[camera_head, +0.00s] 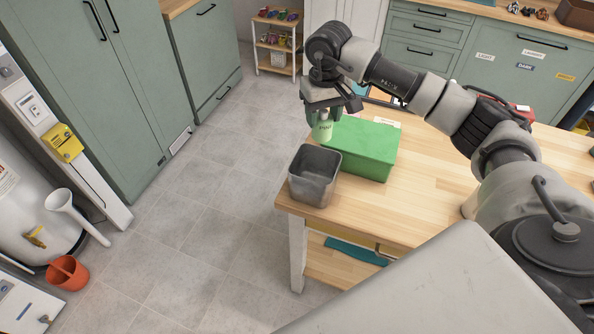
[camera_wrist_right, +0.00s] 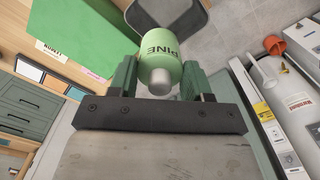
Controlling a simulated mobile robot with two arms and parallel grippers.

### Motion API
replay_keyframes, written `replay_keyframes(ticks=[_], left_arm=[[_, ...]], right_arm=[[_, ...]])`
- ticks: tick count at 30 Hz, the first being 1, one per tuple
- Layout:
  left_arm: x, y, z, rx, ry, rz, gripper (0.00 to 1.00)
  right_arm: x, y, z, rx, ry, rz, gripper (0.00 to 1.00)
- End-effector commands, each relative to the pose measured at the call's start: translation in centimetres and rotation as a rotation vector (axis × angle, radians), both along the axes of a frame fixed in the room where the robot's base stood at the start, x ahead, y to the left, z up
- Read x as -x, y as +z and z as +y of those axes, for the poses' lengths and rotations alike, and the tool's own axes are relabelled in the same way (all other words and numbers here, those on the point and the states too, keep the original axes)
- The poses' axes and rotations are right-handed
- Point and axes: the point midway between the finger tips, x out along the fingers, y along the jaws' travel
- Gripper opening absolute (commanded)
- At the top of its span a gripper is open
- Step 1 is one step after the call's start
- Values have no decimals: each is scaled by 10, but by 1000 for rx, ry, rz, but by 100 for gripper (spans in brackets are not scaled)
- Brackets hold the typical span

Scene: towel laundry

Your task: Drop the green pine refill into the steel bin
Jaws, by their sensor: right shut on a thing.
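The green pine refill (camera_head: 322,130) is a pale green bottle held in my right gripper (camera_head: 333,110). In the right wrist view the refill (camera_wrist_right: 160,62), lettered PINE, sits between the two fingers of my right gripper (camera_wrist_right: 160,82), which is shut on it. The steel bin (camera_head: 315,178) is an open grey square bin at the near left corner of the wooden table. The refill is above and behind the bin in the head view. Part of the bin (camera_wrist_right: 172,18) shows beyond the refill in the wrist view. My left gripper is not in view.
A green box (camera_head: 362,148) stands beside the bin on the wooden table (camera_head: 420,195). A wooden shelf cart (camera_head: 278,45) stands at the back. An orange pot (camera_head: 68,273) and a white funnel (camera_head: 75,215) are at the left. The middle floor is clear.

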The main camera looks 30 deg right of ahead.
Motion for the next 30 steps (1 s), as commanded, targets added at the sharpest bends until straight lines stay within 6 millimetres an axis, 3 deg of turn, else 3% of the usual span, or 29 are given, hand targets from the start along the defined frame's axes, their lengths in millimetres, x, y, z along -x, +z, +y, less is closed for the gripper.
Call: replay_keyframes(ticks=[8,15,26,27,30], left_arm=[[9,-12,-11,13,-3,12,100],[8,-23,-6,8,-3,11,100],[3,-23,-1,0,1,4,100],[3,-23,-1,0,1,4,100],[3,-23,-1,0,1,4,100]], right_arm=[[1,-26,0,-1,-1,2,25],[1,-53,0,0,-1,2,25],[0,-58,0,0,-1,-1,25],[0,-58,0,0,-1,-1,54],[1,-58,0,0,-1,-1,69]])
